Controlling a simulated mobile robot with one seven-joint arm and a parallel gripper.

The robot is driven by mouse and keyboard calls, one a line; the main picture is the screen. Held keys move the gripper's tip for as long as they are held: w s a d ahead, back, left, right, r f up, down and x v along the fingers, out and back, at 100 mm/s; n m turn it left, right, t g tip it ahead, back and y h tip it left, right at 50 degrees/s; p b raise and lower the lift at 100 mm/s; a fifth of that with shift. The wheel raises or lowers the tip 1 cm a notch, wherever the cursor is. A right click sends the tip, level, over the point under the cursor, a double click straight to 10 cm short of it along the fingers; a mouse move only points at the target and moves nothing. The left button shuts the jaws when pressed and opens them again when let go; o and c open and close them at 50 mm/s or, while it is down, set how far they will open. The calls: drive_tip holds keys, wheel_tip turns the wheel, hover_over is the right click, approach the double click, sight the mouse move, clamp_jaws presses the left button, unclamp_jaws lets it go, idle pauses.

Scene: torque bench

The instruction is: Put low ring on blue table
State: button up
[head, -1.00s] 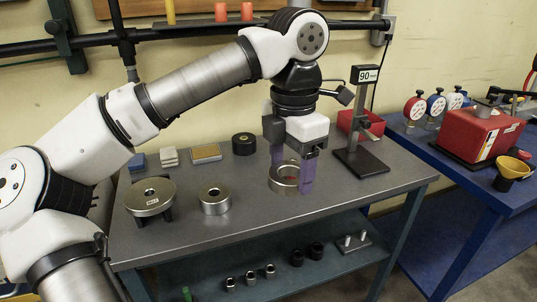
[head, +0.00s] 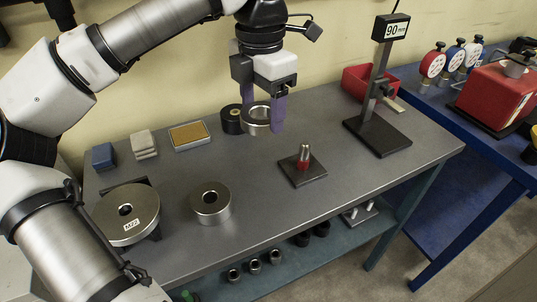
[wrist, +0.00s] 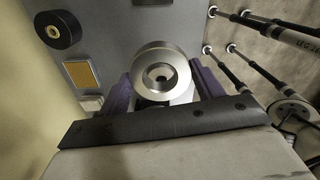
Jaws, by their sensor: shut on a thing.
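My gripper (head: 264,108) is shut on a silver metal ring (head: 256,126) and holds it in the air above the grey bench, between its purple fingers. In the wrist view the ring (wrist: 160,54) sits between the fingers of my gripper (wrist: 163,88), and something round shows through its hole. Below and to the right of the ring, a short post (head: 304,155) with a red lower part stands bare on a dark square base. The blue table (head: 437,107) is at the right, beyond the bench's end.
A thick metal ring (head: 211,203) and a large disc (head: 126,214) on a stand are on the grey bench (head: 250,235). A "90" display stand (head: 384,133) and red bin (head: 368,82) stand toward the blue table. Gauges (head: 432,65) and a red machine (head: 494,105) occupy that table.

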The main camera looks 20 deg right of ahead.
drive_tip(key=p, duration=0.3)
approach(264, 190)
wheel_tip(264, 190, down, 5)
drive_tip(key=shift+f, duration=0.55)
drive_tip(key=shift+f+b, duration=0.2)
drive_tip(key=shift+b, duration=0.15)
drive_tip(key=o, duration=1.4)
drive_tip(key=shift+r, duration=0.1)
drive_tip(key=shift+r+p, duration=0.25)
drive_tip(key=shift+p, duration=0.15)
drive_tip(key=shift+r+b, duration=0.35)
drive_tip(key=shift+r, duration=0.05)
wheel_tip(264, 190, up, 11)
drive_tip(key=shift+b, duration=0.8)
